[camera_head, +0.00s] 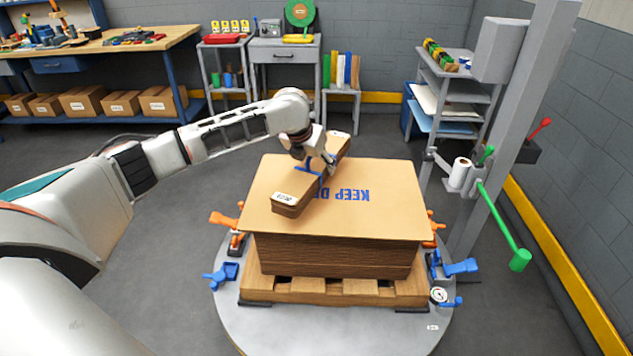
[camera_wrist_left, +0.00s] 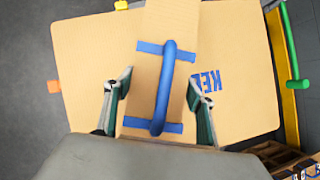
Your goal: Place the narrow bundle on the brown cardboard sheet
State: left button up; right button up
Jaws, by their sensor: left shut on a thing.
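The narrow bundle (camera_head: 294,191) is a long brown cardboard pack with white end labels and a blue strap handle. It lies diagonally over the left part of the brown cardboard sheet (camera_head: 392,207), which tops a stack and bears blue "KEEP D…" lettering, partly covered. My left gripper (camera_head: 318,168) is shut on the bundle around its middle. In the left wrist view the fingers (camera_wrist_left: 160,80) stand on both sides of the bundle (camera_wrist_left: 172,25), over the sheet (camera_wrist_left: 85,60). I cannot tell whether the bundle touches the sheet. My right gripper is not in view.
The stack stands on a wooden pallet (camera_head: 335,287) on a round grey platform (camera_head: 330,325), with orange and blue clamps around it. A grey post (camera_head: 515,110) with a green-ended lever (camera_head: 520,260) stands at right. The sheet's right part is clear.

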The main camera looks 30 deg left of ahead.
pick_arm(q)
notch_tip(320, 180, down, 5)
jog(key=shift+r+b, duration=0.1)
jog(key=shift+b, duration=0.3)
jog(key=shift+f, duration=0.5)
jog(key=o, duration=1.2)
jog(key=shift+o, duration=0.2)
